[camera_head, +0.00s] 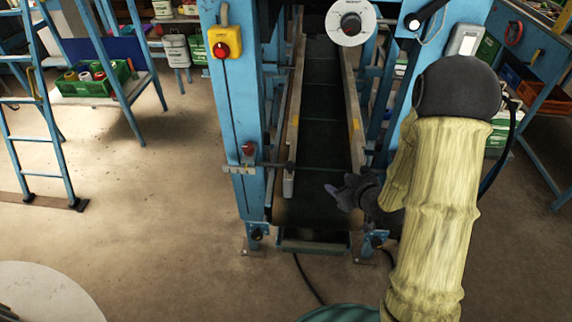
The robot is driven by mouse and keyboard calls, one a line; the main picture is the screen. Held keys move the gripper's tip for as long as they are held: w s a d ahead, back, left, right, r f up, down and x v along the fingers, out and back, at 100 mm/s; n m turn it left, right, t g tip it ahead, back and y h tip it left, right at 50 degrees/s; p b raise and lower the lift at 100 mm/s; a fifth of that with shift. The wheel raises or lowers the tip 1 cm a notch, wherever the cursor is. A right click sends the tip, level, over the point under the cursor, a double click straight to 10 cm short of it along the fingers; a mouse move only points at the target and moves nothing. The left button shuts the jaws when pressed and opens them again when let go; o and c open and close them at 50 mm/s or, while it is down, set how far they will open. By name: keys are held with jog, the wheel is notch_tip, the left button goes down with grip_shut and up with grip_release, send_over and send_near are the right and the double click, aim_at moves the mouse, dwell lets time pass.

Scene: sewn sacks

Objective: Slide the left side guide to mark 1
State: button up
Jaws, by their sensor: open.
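The left side guide (294,112) is a long pale rail along the left edge of the dark conveyor belt (322,130). A thin rod (270,165) runs from the blue left post to its near end, with a red knob (248,148) on the post. The right side guide (351,95) runs along the belt's right edge. My gripper (336,187) is open and empty over the near part of the belt. It is right of the left guide's near end and apart from it. No numbered mark is readable.
Blue posts (238,110) frame the belt, with a yellow box with a red button (224,42) on the left one. A white dial (350,24) hangs above. A blue ladder (37,110) stands left. A pale round top (45,292) is at bottom left. The floor between is clear.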

aim_at(293, 167)
jog(key=a+f+t+y, duration=0.1)
jog(key=y, duration=0.1)
jog(key=s+a+n+t+y+b, duration=0.1)
jog(key=y, duration=0.1)
jog(key=s+a+f+y+b, duration=0.1)
jog(key=y, duration=0.2)
jog(key=shift+a+f+t, duration=0.35)
jog(key=shift+t, duration=0.05)
jog(key=p+x, duration=0.3)
jog(key=x, duration=1.4)
jog(key=shift+s+a+r, duration=0.1)
jog(key=shift+a+r, duration=0.05)
jog(key=shift+a, duration=0.15)
jog(key=shift+w, duration=0.2)
jog(key=shift+c, duration=0.2)
grip_shut()
